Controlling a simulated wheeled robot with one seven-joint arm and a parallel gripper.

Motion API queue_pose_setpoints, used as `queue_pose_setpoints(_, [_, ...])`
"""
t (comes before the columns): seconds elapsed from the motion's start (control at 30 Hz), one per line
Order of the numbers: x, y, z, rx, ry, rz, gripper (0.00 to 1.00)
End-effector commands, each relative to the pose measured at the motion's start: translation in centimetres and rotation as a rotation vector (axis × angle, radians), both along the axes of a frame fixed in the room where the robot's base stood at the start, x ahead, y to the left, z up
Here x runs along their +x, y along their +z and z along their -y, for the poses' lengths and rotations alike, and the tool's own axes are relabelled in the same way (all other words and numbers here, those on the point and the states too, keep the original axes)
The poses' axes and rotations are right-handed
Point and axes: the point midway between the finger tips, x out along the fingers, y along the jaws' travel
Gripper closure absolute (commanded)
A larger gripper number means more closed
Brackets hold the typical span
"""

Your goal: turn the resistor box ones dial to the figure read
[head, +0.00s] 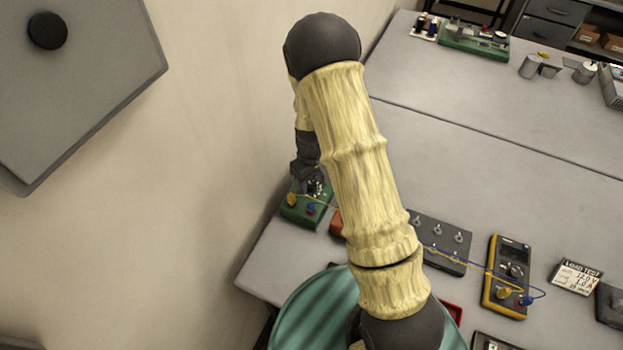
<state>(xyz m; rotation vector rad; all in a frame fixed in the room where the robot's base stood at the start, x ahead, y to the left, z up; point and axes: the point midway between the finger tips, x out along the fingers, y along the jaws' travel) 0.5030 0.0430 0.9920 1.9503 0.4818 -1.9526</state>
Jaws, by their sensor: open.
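A green box (297,215) with a yellow plug and a blue plug sits at the left end of the table. It may be the resistor box, but no dial figures can be read. My gripper (315,188) is at the back of this box, pointing down over its top. It is open, with nothing seen between its fingers. The fingers are dark and small, and they hide the part of the box beneath them. I cannot tell whether they touch a dial. A white card marked "LOAD TEST" (577,274) with handwritten figures stands at the right.
My arm hides the middle of the table. An orange box (336,224) shows partly beside the green box. A dark panel with several knobs (441,242) and a yellow multimeter (491,294) with leads lie to the right. A wall rises at the left.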

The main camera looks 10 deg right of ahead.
Motion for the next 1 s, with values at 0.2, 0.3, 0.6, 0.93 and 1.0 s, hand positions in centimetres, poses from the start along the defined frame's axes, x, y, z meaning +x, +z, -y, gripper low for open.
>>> queue_pose_setpoints(0.2, [0.01, -0.72, 0.06, 0.0, 0.0, 0.0, 0.53])
queue_pose_setpoints(0.3, [0.02, -0.71, 0.14, 0.0, -0.002, 0.001, 0.53])
queue_pose_setpoints(0.6, [0.03, -0.68, 0.18, -0.001, -0.003, 0.0, 0.98])
queue_pose_setpoints(0.93, [0.06, -0.67, 0.12, -0.001, -0.024, 0.002, 0.98])
queue_pose_setpoints(1.0, [0.06, -0.67, 0.07, -0.001, -0.04, 0.002, 0.98])
